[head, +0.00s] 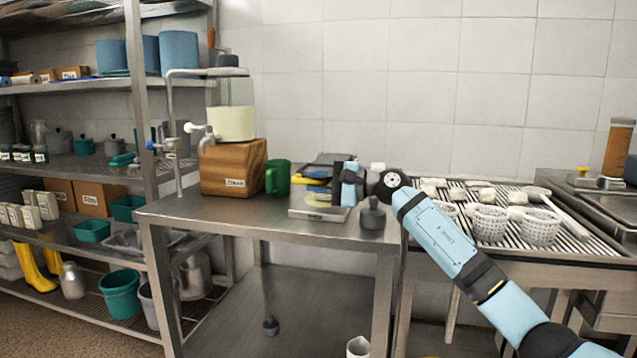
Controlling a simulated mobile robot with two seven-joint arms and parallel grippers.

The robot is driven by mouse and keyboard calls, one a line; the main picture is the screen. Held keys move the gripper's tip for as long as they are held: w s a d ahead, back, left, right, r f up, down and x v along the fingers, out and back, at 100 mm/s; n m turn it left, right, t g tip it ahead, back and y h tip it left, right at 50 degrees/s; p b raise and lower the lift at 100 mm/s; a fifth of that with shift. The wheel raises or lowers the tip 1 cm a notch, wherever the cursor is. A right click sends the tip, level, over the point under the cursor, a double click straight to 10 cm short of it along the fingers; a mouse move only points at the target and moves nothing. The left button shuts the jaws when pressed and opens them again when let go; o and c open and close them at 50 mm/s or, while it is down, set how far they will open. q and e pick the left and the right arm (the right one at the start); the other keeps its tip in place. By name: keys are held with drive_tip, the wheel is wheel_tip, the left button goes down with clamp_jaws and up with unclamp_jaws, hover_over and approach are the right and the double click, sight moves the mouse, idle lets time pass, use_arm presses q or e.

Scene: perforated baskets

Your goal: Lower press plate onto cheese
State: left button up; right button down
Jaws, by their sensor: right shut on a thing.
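My right gripper (318,180) reaches in from the right over the steel table and points left. It is shut on a small part of the press, seen as yellow and dark blue bits at the fingertips and mostly hidden by them. I take this part to be the press plate's handle; the plate itself is hard to make out. A pale yellow cheese (322,200) lies low on the grey press base (317,213), below the gripper. Whether the plate touches the cheese cannot be told. My left gripper is not in view.
A dark grey weight (373,217) stands right of the press base. White perforated baskets (488,224) sit on the draining rack at right. The table's front left is clear.

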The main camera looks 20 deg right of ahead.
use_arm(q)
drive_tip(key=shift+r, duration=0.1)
use_arm(e)
drive_tip(key=shift+f, duration=0.15)
drive_tip(key=c, duration=1.1)
unclamp_jaws()
drive_tip(key=shift+d, duration=0.1)
drive_tip(key=shift+s+d, duration=0.2)
drive_tip(key=shift+d, duration=0.1)
use_arm(q)
drive_tip(key=p, duration=0.1)
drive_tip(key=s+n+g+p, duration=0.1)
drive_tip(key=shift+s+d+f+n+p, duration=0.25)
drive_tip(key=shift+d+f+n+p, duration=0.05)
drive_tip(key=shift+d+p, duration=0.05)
use_arm(e)
drive_tip(key=v, duration=1.3)
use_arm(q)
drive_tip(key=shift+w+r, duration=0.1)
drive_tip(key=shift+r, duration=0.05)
